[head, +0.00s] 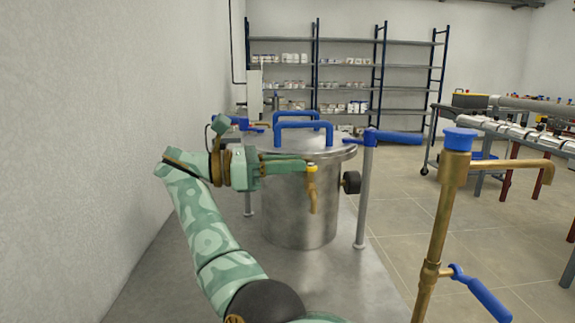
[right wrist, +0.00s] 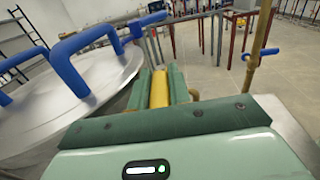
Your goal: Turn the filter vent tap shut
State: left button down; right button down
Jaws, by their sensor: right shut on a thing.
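The vent tap (head: 312,195) is a small brass tap with a yellow handle and a down-turned spout, in front of the steel filter vessel (head: 285,215). My right gripper (head: 305,167) reaches it from the left and is shut on the tap's yellow handle. In the right wrist view the yellow handle (right wrist: 159,88) lies between the two green fingers. The fingers hide part of the handle, so I cannot tell its exact turn. My left gripper is not in view.
Blue lid handles (head: 305,125) stand above the fingers. A blue lever (head: 395,137) tops a grey post at right. A brass standpipe (head: 438,225) with a blue cap and lever rises at near right. A wall (head: 110,120) bounds the left. Shelves (head: 350,65) stand behind.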

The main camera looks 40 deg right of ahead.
jog(key=shift+f, duration=0.15)
jog(key=c, duration=1.3)
grip_release()
jog(key=shift+r, duration=0.2)
